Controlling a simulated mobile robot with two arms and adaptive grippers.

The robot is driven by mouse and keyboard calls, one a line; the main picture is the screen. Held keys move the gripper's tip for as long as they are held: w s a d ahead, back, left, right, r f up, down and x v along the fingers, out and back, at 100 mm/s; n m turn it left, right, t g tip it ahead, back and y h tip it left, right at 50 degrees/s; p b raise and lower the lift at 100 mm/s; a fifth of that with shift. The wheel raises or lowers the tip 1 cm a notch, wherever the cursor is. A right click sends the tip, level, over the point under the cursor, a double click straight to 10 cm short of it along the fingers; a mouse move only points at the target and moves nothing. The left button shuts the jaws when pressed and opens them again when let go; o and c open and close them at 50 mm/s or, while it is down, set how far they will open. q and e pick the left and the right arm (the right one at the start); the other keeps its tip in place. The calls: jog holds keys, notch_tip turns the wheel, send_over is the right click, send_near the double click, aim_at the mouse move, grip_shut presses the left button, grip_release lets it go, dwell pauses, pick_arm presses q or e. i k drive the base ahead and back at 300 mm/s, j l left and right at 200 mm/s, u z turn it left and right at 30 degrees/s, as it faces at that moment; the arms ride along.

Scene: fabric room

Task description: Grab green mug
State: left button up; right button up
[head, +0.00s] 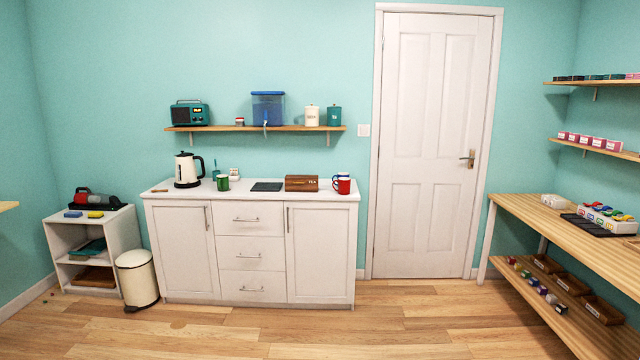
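A green mug (223,183) stands upright on the white cabinet's countertop (238,192), a little left of its middle. It is between the white kettle and a flat dark pad. Neither of my grippers shows in the head view. The cabinet is across the room, against the back wall.
On the countertop are a white kettle (187,170), a dark pad (267,186), a wooden tea box (301,183) and a red mug (342,186). A cream bin (137,277) stands left of the cabinet. A wooden bench (570,225) runs along the right. The middle floor (400,320) is clear.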

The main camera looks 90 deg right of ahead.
aim_at(223, 181)
jog(key=l+z, duration=0.65)
jog(key=z, duration=0.2)
jog(key=i+l+z, duration=0.1)
jog(key=l+z, duration=0.3)
jog(key=i+l+z, duration=0.15)
jog(key=z, duration=0.25)
jog(key=i+l+z, duration=0.15)
jog(key=z, duration=0.3)
jog(key=i+l+z, duration=0.15)
jog(key=i+l, duration=0.45)
jog(key=i+l+z, duration=0.15)
jog(key=i+l, duration=0.35)
jog(key=i, duration=0.3)
